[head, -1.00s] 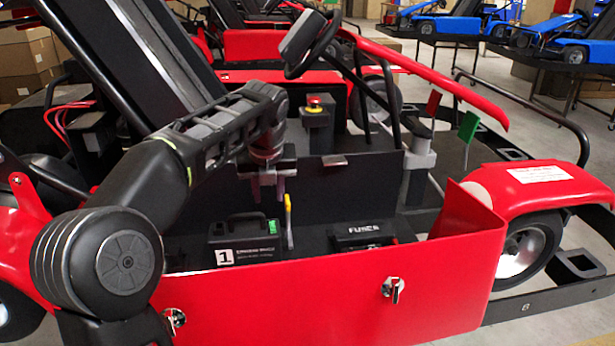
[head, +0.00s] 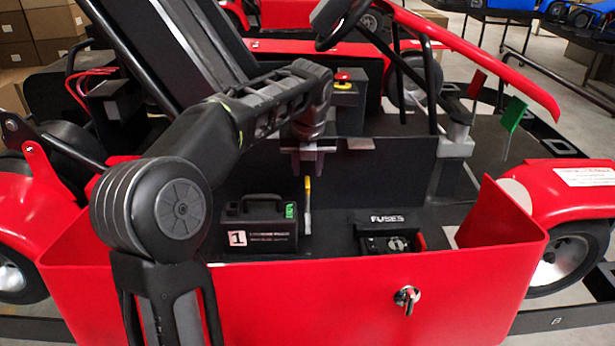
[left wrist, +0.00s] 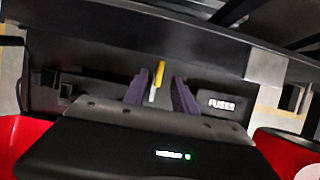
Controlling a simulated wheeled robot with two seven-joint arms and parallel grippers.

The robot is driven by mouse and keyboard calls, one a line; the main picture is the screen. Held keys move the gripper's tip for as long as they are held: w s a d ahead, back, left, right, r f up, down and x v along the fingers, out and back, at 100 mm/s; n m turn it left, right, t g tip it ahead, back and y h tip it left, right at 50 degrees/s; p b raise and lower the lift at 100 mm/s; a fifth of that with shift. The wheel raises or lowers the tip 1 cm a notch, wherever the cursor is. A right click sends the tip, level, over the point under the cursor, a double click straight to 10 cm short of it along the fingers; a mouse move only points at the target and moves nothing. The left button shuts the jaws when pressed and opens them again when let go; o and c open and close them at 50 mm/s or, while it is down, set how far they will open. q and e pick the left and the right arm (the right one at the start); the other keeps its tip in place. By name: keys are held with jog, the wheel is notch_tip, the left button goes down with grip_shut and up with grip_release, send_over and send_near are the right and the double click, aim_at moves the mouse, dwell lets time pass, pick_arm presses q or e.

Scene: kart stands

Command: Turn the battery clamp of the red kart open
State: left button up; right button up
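The battery clamp (head: 307,205) is a thin upright lever with a yellow top, close to the right side of the black battery box (head: 262,232) labelled 1, inside the red kart's side bay. My left gripper (head: 308,168) points down just above the lever, its fingers spread. In the left wrist view the yellow lever (left wrist: 158,78) shows between the two open fingertips (left wrist: 159,85) and nearer the left one; I see no grip on it. Whether a finger touches it, I cannot tell. My right gripper is not in view.
A black fuse box (head: 390,240) marked FUSES sits to the right of the clamp. The red side panel (head: 340,300) with a key-like latch (head: 407,297) stands in front. A black wall (head: 385,170) rises behind, and the steering wheel (head: 340,20) is above.

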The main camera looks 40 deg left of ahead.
aim_at(307, 180)
pick_arm(q)
jog(key=x, duration=0.4)
jog(key=shift+w+f, duration=0.1)
jog(key=shift+f, duration=0.15)
jog(key=shift+c, duration=0.4)
grip_shut()
dwell(0.8)
